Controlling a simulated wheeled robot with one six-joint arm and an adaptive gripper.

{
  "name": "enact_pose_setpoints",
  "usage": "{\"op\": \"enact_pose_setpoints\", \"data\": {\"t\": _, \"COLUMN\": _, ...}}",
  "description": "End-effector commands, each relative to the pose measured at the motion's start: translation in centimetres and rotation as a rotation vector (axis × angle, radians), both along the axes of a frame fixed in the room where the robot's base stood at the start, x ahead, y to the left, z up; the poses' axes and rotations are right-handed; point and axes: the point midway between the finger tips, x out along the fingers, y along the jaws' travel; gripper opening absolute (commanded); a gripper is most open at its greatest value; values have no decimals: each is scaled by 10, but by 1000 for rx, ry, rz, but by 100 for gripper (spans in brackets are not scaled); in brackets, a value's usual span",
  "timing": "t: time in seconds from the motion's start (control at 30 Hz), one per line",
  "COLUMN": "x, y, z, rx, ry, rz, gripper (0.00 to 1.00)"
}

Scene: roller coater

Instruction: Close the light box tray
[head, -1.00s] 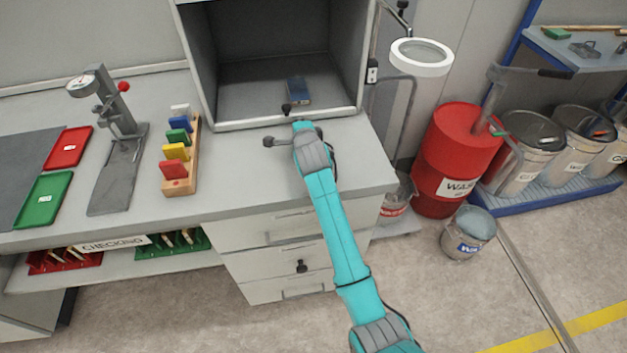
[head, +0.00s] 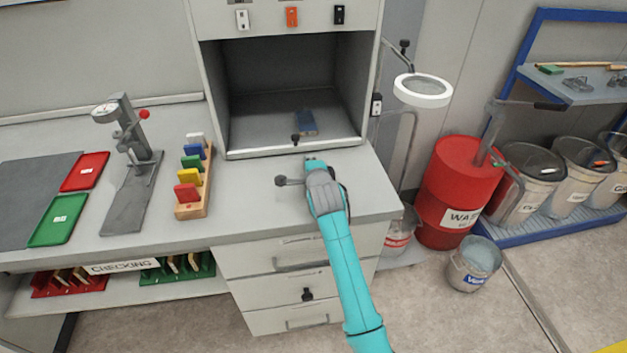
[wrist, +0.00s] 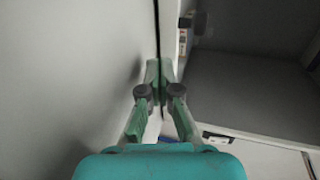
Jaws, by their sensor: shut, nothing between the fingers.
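The light box (head: 287,20) is a grey cabinet on the bench with an open front and a dark inside. Its tray (head: 262,152) shows as a pale front edge along the bottom of the opening, with a small black knob (head: 295,138) above it. I cannot tell how far the tray stands out. A dark blue block (head: 307,123) lies inside. My gripper (head: 314,161) is shut and empty, just in front of the tray edge and right of the knob. In the wrist view my gripper (wrist: 160,72) has its fingertips together beside a pale panel; contact is unclear.
A wooden rack (head: 194,195) with coloured blocks and a gauge stand (head: 130,190) are on the bench to the left. Drawers (head: 290,258) are below. A ring magnifier (head: 423,88) and a red waste drum (head: 460,185) are at right.

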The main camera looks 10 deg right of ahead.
Motion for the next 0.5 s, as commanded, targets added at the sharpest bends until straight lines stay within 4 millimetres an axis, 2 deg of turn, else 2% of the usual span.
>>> {"op": "enact_pose_setpoints", "data": {"t": 0.5, "x": -70, "y": 1, "z": 21, "rx": -1, "ry": 1, "rz": 1, "gripper": 0}}
